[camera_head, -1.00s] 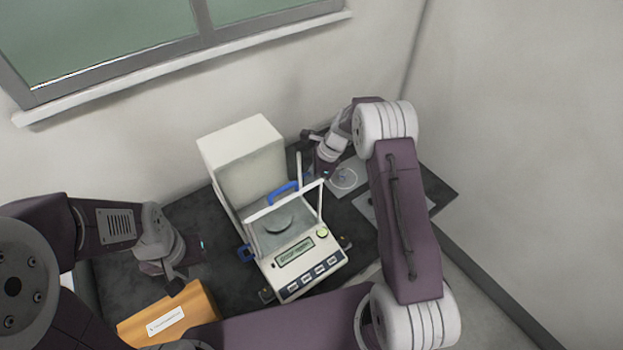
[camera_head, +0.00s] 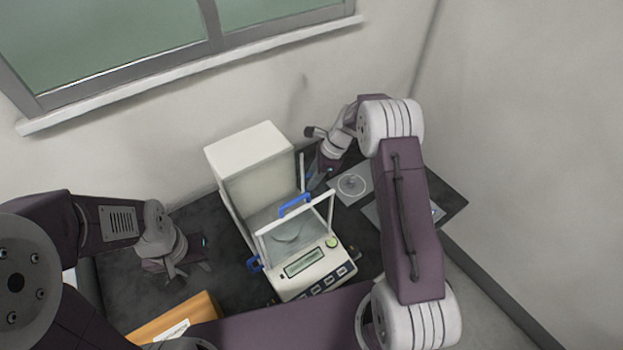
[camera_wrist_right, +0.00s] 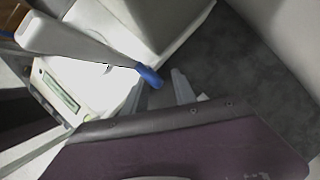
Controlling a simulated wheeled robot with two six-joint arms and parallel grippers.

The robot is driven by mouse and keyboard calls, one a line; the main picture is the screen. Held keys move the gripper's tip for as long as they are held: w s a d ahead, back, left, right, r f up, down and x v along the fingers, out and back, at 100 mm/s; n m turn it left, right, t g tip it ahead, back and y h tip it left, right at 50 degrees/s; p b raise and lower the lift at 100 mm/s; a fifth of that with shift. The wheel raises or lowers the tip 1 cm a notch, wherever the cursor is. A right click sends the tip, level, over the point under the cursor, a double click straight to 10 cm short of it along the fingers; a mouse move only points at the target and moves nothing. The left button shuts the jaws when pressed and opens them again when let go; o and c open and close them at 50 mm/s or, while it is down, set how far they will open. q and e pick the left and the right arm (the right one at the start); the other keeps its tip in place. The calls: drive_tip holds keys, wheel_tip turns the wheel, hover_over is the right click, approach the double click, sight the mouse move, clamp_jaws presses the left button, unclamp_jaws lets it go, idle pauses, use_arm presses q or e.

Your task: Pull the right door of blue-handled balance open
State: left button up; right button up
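The balance (camera_head: 312,268) is a white box-like device with a display, a clear glass chamber and a tall white back housing. One blue handle (camera_head: 294,204) is on top of the chamber and another (camera_head: 254,264) is at its left side. My right gripper (camera_head: 312,178) is low beside the chamber's right rear; its fingers are mostly hidden in the head view. In the right wrist view a blue handle (camera_wrist_right: 148,76) is close to a grey finger; I cannot tell whether they touch. My left gripper (camera_head: 176,272) looks open and empty, left of the balance.
An orange box (camera_head: 180,318) with a white label lies at the front left. Light square pads (camera_head: 352,186) lie on the dark table right of the balance. The back wall and window are behind; dark table (camera_head: 222,260) is bare between left gripper and balance.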

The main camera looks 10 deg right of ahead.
use_arm(q)
drive_tip(key=shift+f+b, duration=0.35)
drive_tip(key=shift+f, duration=0.1)
use_arm(e)
drive_tip(key=v, duration=0.7)
drive_tip(key=shift+r, duration=0.35)
